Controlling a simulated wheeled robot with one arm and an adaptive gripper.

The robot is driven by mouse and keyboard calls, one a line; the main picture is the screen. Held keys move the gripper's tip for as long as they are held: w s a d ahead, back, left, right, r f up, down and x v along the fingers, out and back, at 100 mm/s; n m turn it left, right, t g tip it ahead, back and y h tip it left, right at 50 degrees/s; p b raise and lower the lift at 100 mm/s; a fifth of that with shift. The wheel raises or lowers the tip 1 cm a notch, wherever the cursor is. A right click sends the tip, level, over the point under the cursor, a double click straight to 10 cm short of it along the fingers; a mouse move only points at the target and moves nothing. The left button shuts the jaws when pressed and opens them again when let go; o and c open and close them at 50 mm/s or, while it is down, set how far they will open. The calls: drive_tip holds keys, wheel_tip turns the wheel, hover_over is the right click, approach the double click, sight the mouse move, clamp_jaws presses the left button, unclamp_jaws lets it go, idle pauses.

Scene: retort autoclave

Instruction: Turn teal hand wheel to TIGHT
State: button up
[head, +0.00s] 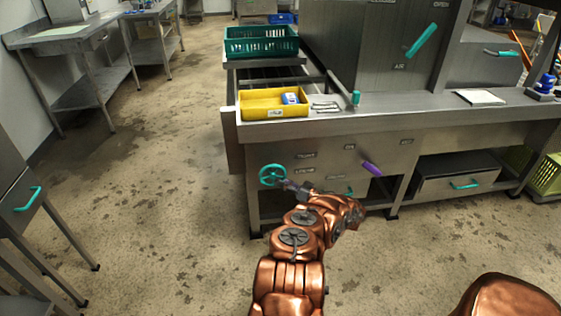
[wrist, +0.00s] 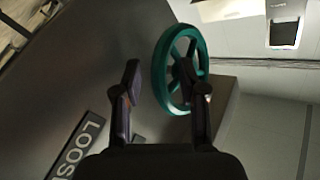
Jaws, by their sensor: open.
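The teal hand wheel (head: 272,175) is on the left end of the steel bench front, below the yellow tray. In the wrist view the spoked wheel (wrist: 158,75) is seen at a slant, close ahead. My gripper (head: 287,184) is at the right side of the wheel in the head view. In the wrist view my gripper (wrist: 167,78) is open, with part of the rim appearing between the fingers. The right finger overlaps the wheel; I cannot tell if it touches. A dark plate reading "LOOSE" (wrist: 77,150) is partly cut off at lower left.
A yellow tray (head: 255,113) holding a small item sits on the bench above the wheel. A purple handle (head: 372,168) is on the bench front, right of my gripper. A steel cabinet with a teal handle (head: 27,199) stands at left. The floor between is clear.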

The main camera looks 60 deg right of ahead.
sight(281, 168)
wheel_tip(281, 168, up, 7)
drive_tip(key=n+g+h+p, duration=0.1)
drive_tip(key=n+g+p, duration=0.1)
drive_tip(key=g+p, duration=0.2)
drive_tip(key=n+g+h+p, duration=0.1)
drive_tip(key=n+g+p, duration=0.2)
drive_tip(key=p, duration=0.6)
drive_tip(key=n+g+h+p, duration=0.2)
drive_tip(key=g+p, duration=0.3)
drive_tip(key=p, duration=0.1)
drive_tip(key=shift+d+r+p, duration=0.1)
drive_tip(key=shift+r+p, duration=0.05)
drive_tip(key=shift+p, duration=0.15)
drive_tip(key=shift+n+g+b, duration=0.3)
drive_tip(key=shift+b, duration=0.4)
drive_tip(key=shift+w+g+h+b, duration=0.15)
drive_tip(key=shift+g+h+b, duration=0.2)
drive_tip(key=shift+b, duration=0.85)
drive_tip(key=b, duration=0.2)
drive_tip(key=shift+w+a+r+n+g+h+b, duration=0.1)
drive_tip(key=shift+a+r+n+g+h+b, duration=0.05)
drive_tip(key=shift+a+n+g+h+b, duration=0.2)
drive_tip(key=shift+d+r+b, duration=0.1)
drive_tip(key=shift+d+b, duration=0.05)
drive_tip(key=shift+b, duration=0.35)
drive_tip(key=shift+w+b, duration=0.1)
drive_tip(key=shift+b, duration=0.8)
